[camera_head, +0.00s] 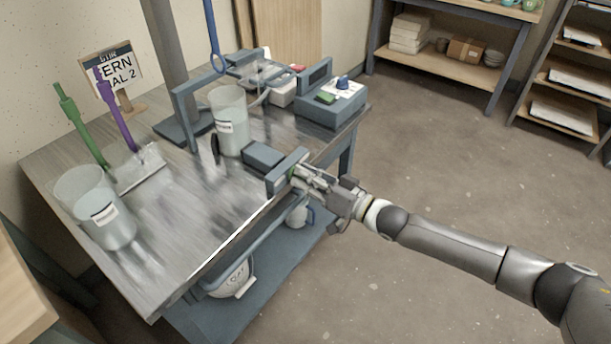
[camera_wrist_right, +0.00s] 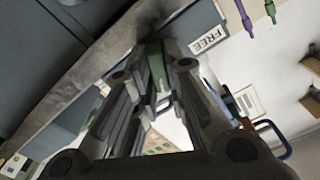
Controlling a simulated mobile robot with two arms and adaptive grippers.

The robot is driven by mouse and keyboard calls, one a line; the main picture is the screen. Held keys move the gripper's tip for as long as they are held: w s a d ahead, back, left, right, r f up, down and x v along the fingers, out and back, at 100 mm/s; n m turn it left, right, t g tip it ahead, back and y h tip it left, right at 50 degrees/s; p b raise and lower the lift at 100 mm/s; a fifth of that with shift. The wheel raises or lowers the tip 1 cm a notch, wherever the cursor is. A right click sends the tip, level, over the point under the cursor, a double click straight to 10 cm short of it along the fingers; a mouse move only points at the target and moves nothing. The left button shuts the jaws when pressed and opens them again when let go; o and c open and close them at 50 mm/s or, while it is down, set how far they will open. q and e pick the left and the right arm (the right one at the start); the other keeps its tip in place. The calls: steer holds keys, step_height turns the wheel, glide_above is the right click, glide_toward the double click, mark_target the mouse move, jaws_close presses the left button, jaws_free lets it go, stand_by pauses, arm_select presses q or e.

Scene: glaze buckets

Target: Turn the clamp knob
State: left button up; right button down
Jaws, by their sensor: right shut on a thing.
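The clamp (camera_head: 264,157) is a blue-grey block and end plate at the table's right edge, beside a translucent bucket (camera_head: 231,132). A green clamp knob (camera_head: 292,173) shows at the outer face of its end plate. My right gripper (camera_head: 298,174) reaches it from the right, its fingers shut on the knob. In the right wrist view the green knob (camera_wrist_right: 155,62) sits between the fingertips, partly hidden by them. My left gripper is not in view.
A second bucket (camera_head: 104,214) stands at the table's left, near green (camera_head: 80,126) and purple (camera_head: 117,112) handled tools. A blue-grey box (camera_head: 329,105) with a blue knob stands at the far right corner. The lower shelf (camera_head: 262,287) holds containers. Floor on the right is clear.

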steer(key=shift+w+d+f+m, duration=0.1)
steer(key=shift+m, duration=3.4)
steer(key=c, duration=1.5)
jaws_free()
